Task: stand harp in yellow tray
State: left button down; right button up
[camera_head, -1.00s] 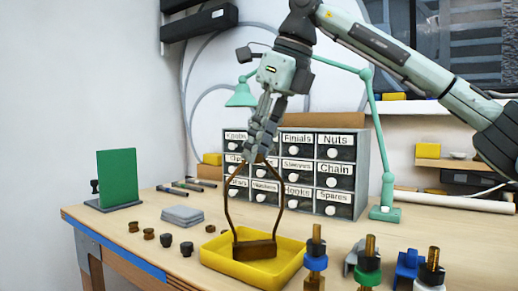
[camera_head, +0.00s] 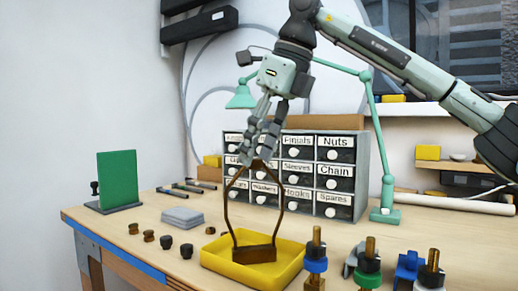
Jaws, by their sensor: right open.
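The brown harp (camera_head: 229,215) stands upright in the yellow tray (camera_head: 290,272) near the table's front. Its thick base rests inside the tray and its two bent wire sides rise to a narrow top. My right gripper (camera_head: 257,160) is at the top of the harp, pointing down, with its fingers open around or just beside the tip. I cannot tell whether a finger touches it. My left gripper is not in view.
Labelled drawers (camera_head: 338,170) stand close behind the harp. Threaded posts with coloured collars (camera_head: 316,265) stand right of the tray. Small dark knobs (camera_head: 186,250), grey pads (camera_head: 182,216) and a green panel (camera_head: 117,177) are to the left. A green lamp (camera_head: 388,190) stands behind at right.

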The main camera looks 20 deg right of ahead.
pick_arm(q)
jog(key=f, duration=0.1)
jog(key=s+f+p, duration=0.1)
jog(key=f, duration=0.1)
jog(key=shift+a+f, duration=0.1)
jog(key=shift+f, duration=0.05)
pick_arm(e)
jog(key=v, duration=1.1)
jog(key=shift+s+r, duration=0.2)
jog(key=shift+r, duration=0.15)
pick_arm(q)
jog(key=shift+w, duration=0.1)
pick_arm(e)
jog(key=shift+f, duration=0.1)
